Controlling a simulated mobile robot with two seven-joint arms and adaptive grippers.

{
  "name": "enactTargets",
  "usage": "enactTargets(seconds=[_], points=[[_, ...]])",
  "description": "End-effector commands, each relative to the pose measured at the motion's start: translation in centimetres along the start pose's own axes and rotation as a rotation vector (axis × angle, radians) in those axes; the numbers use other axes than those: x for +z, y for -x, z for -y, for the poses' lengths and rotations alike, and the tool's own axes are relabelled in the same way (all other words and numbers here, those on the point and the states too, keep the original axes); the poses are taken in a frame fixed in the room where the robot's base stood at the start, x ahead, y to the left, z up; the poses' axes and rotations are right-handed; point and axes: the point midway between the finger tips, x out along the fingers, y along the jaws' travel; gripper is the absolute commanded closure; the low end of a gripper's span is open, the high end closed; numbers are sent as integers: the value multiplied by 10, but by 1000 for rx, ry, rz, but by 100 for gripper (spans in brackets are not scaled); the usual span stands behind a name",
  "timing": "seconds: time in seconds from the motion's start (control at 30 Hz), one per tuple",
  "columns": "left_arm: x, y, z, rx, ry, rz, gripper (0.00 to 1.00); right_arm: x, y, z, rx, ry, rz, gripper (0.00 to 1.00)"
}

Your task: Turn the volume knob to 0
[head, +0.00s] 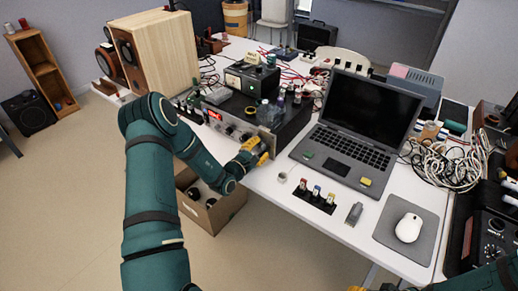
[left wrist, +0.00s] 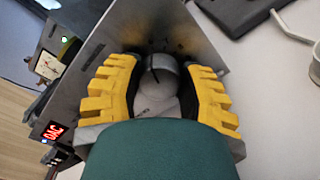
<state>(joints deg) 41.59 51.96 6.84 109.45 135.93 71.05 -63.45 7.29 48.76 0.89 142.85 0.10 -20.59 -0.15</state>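The amplifier (head: 232,124) is a dark box with a silver front and a red lit display, on the white table. In the left wrist view its large round grey volume knob (left wrist: 162,78) shows a dark pointer line on its face. My left gripper (head: 258,150) is at the right end of the amplifier's front. The fingers hide the knob in the head view, and no scale marks are readable. My right gripper (head: 362,288) is mostly cut off at the bottom edge.
An open laptop (head: 345,150) stands right of the amplifier. A cardboard box (head: 215,213) with dark items is on the floor below. A wooden speaker (head: 160,62) stands left.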

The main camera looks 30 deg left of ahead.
Motion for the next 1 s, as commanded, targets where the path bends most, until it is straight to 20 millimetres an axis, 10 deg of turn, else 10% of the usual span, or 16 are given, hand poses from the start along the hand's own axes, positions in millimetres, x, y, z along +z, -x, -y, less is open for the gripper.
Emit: enactTargets(seconds=[0.1, 1.0], points=[[0, 0, 0, 0, 0, 0, 99, 0, 0, 0, 0, 0, 0, 53], [1, 1, -1, 0, 471, -2, 99, 2, 26, 10, -1, -2, 13, 53]])
